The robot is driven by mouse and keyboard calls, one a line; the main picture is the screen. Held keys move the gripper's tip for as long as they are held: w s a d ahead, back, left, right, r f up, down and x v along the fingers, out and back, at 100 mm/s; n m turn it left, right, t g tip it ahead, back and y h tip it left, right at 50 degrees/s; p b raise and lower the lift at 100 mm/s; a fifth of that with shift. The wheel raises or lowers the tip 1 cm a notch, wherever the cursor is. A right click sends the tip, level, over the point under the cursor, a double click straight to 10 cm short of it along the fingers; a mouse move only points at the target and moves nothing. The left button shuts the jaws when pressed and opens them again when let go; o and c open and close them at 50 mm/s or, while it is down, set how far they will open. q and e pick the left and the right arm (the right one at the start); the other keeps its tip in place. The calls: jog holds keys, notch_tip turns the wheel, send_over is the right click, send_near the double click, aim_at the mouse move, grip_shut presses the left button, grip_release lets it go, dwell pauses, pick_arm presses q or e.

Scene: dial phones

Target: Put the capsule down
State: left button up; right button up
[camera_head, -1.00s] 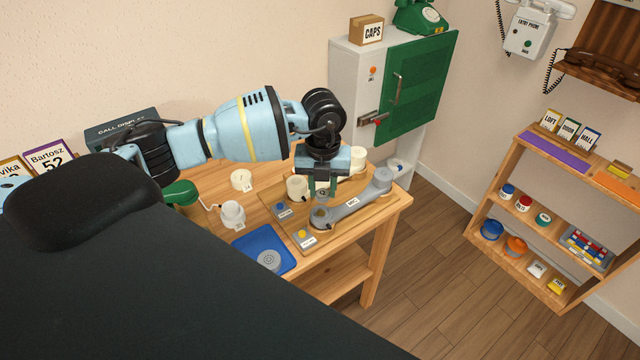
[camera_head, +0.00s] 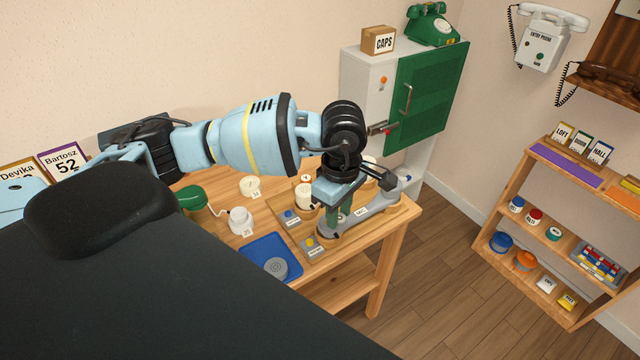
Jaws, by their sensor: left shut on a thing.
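My left gripper (camera_head: 338,218) is shut, with its green fingers pointing down at the near end of the grey handset (camera_head: 352,220). The capsule between the fingers is mostly hidden by them and the gripper body. I cannot tell whether it touches the handset. The handset lies on a wooden board (camera_head: 285,205) on the table. A grey round disc with rings (camera_head: 275,268) lies on the blue tray (camera_head: 258,250) at the table's front. My right gripper is not in view.
White round parts stand left of the gripper: a cup (camera_head: 304,200), a jar (camera_head: 240,221) and a flat cap (camera_head: 250,186). A blue-button block (camera_head: 289,217) and a yellow-button block (camera_head: 312,247) sit on the board. A grey cabinet with a green door (camera_head: 428,95) stands behind.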

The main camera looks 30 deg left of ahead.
pick_arm(q)
jog(key=m, duration=0.3)
jog(key=s+m, duration=0.1)
jog(key=shift+s+d+r, duration=0.1)
jog(key=shift+d+r, duration=0.2)
jog(key=shift+d, duration=0.05)
jog(key=s+m, duration=0.1)
jog(key=m, duration=0.3)
jog(key=s+d+r+m, duration=0.1)
jog(key=m, duration=0.3)
jog(key=s+m, duration=0.1)
jog(key=m, duration=0.4)
jog(key=shift+s+d+r, duration=0.15)
jog(key=shift+s+d, duration=0.1)
jog(key=shift+d, duration=0.1)
